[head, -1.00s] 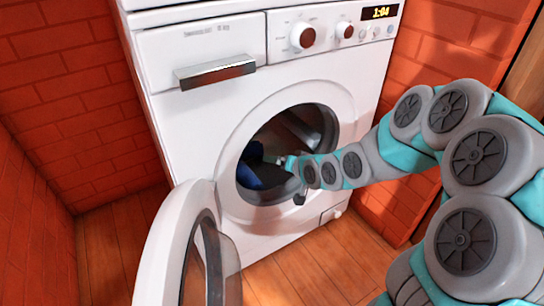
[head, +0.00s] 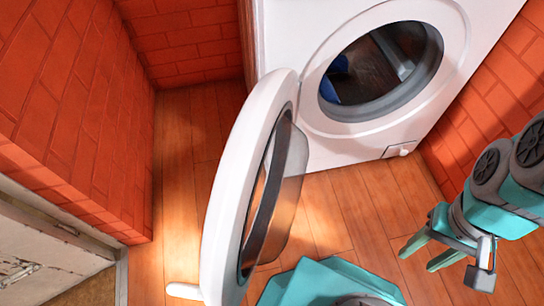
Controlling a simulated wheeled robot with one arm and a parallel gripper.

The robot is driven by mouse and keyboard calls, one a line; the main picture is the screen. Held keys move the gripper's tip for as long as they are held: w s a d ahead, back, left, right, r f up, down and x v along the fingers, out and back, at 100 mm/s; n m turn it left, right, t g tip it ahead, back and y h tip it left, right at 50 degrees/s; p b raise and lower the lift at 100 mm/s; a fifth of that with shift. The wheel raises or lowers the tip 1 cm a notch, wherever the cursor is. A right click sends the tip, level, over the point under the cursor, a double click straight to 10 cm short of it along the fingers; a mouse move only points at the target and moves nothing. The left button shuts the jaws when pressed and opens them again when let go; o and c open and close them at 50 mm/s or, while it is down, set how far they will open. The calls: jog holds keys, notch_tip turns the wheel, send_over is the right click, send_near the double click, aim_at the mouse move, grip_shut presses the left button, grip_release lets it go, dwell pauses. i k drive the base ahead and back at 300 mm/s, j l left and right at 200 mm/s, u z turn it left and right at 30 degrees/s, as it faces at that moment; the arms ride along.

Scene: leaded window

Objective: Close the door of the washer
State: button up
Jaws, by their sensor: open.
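The white washer (head: 325,150) stands at the back with its round drum opening (head: 385,65) uncovered. Something blue lies inside the drum. The washer door (head: 225,210) is swung wide open toward me, hinged on the left of the opening, with its clear bowl (head: 287,190) facing right. My gripper (head: 415,257) is at the lower right, open and empty, with its fingers pointing left. It is apart from the door and to the right of it, with floor showing between them.
Brick walls stand on the left (head: 75,110) and to the right of the washer (head: 490,95). The wooden floor (head: 335,215) between door and gripper is mostly clear. My own teal base shows at the bottom centre. A pale worn panel (head: 40,245) is at the lower left.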

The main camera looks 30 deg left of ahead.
aim_at(228, 266)
jog(key=k+j+z, duration=0.1)
jog(key=z, duration=0.3)
jog(key=k+z, duration=0.25)
jog(key=z, duration=0.15)
jog(key=k+z, duration=0.2)
jog(key=z, duration=0.25)
jog(key=k+j+u, duration=0.15)
jog(key=k+u, duration=0.3)
jog(key=u, duration=0.4)
jog(key=k+j+u, duration=0.1)
jog(key=u, duration=0.25)
jog(key=j+u, duration=0.2)
jog(key=u, duration=0.2)
jog(key=l+u, duration=0.2)
jog(key=l, duration=0.3)
jog(key=k+l+u, duration=0.15)
jog(key=l, duration=0.35)
jog(key=l+u, duration=0.2)
jog(key=l, duration=0.3)
